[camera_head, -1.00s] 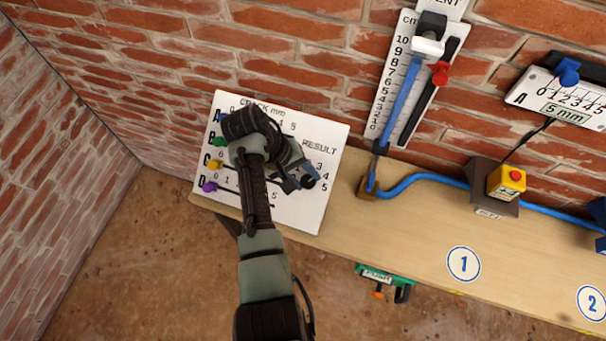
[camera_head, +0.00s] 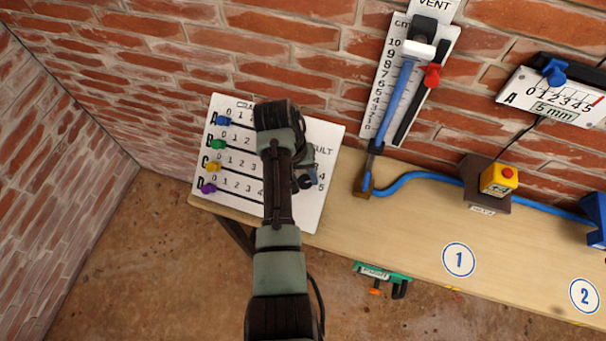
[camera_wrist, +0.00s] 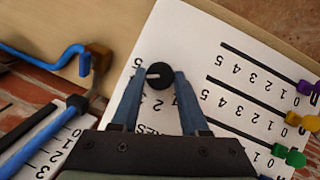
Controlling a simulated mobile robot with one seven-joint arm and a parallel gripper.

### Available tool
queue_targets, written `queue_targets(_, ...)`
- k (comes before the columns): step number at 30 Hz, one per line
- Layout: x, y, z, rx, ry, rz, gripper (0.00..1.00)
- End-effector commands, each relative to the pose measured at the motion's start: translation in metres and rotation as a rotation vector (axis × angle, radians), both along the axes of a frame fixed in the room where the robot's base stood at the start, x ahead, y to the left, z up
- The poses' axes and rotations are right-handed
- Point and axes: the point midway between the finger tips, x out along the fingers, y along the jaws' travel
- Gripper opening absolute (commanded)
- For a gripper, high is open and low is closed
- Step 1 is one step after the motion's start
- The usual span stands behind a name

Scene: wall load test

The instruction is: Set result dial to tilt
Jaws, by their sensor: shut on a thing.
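The result dial (camera_wrist: 158,75) is a small round black knob with a white pointer mark on a white board (camera_wrist: 150,110). In the wrist view the mark points left. My gripper (camera_wrist: 160,76) has its two blue fingers on either side of the knob, shut on it. In the head view the board (camera_head: 325,135) stands on the bench at left, and the dark knob (camera_head: 304,183) shows near its lower right. My arm covers the middle of the board and most of the gripper there. Labels around the dial are partly hidden, and I cannot read "tilt".
Blue, green, yellow and purple sliders (camera_head: 210,188) line the board's left side. To the right are a blue hose (camera_head: 420,176), a vertical scale (camera_head: 384,75) and a yellow box with a red button (camera_head: 499,180). The bench (camera_head: 400,225) has bare room at its front.

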Motion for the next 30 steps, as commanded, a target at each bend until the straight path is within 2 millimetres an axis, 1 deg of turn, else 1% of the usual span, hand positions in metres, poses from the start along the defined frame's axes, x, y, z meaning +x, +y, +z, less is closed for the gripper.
queue_targets(7,0.000,0.000,0.000,-0.001,-0.002,0.000,0.00)
queue_targets(8,0.000,0.000,0.000,-0.001,-0.002,0.000,0.48)
queue_targets(12,0.000,0.000,0.000,-0.001,-0.001,0.001,0.73)
queue_targets(20,0.000,0.000,0.000,-0.001,0.000,0.001,0.74)
queue_targets(23,0.000,0.001,0.003,-0.001,-0.002,0.001,0.74)
queue_targets(26,0.001,0.002,0.012,-0.001,-0.004,0.002,0.74)
queue_targets(29,0.001,0.006,0.029,0.000,-0.006,0.002,0.74)
queue_targets(30,0.001,0.008,0.037,0.000,-0.006,0.003,0.74)
